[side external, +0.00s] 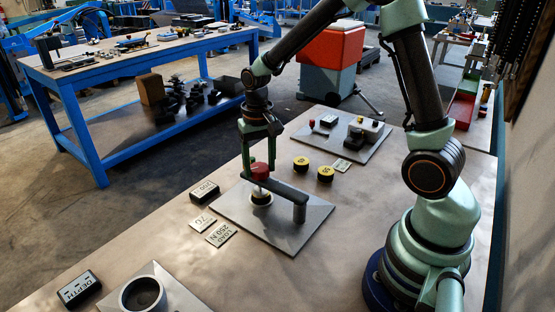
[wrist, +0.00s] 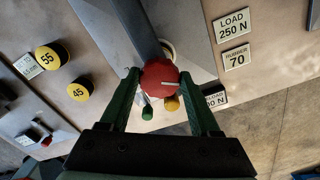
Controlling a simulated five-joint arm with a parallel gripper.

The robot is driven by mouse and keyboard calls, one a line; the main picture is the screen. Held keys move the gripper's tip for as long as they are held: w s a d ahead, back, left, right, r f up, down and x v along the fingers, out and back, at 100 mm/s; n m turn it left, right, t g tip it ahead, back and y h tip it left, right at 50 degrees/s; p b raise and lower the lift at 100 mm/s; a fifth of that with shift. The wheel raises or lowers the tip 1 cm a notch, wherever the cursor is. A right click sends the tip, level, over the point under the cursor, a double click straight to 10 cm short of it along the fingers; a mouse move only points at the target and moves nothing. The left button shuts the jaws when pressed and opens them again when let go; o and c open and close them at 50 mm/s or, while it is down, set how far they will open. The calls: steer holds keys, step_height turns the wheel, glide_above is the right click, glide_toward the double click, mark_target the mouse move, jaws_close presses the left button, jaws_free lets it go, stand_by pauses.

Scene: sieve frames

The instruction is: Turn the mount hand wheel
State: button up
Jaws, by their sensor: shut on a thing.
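The red hand wheel (side external: 260,171) sits on top of the end of a dark bar (side external: 284,187), which is carried by a short post on a grey plate (side external: 290,237). In the wrist view the wheel (wrist: 158,76) is round and red, with a white mark pointing right. My gripper (side external: 259,168) points down over the wheel, its green fingers on either side. In the wrist view my gripper (wrist: 160,79) has a fingertip at the wheel's left and right edges and is shut on it. A round pad (side external: 261,197) lies below the bar end.
Yellow discs (side external: 301,163) and a second plate with a device (side external: 365,130) lie behind. A small display (side external: 205,191) and a LOAD 250 N card (side external: 221,234) lie left of the plate. A ring-shaped cup (side external: 143,294) stands front left. Bare tabletop lies between them.

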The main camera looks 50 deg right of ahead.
mark_target(260, 168)
steer(key=o, duration=1.4)
steer(key=shift+r, duration=0.15)
step_height(260, 168, up, 12)
steer(key=shift+f, duration=0.1)
